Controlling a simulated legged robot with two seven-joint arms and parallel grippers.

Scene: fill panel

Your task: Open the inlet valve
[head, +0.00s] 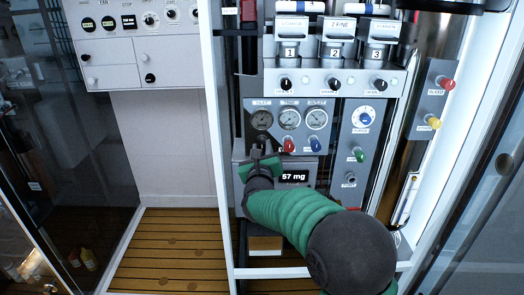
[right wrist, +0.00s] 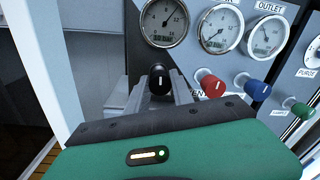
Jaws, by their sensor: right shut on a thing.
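The inlet valve appears to be the black knob (right wrist: 159,79) below the leftmost gauge (right wrist: 163,22) in the right wrist view. Its white mark points roughly upright. My right gripper (right wrist: 160,98) has its two grey fingers at either side of this knob and is shut on it. In the head view my right gripper (head: 258,153) reaches the panel from below, under the left gauge (head: 262,119), and hides the knob there. My left gripper is not in view.
A red knob (right wrist: 212,86) and a blue knob (right wrist: 257,89) stick out close to the right of my gripper. A display reading 57 mg (head: 293,177) sits just below right. A green knob (head: 357,155) is further right. The white cabinet frame (head: 216,120) stands at the left.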

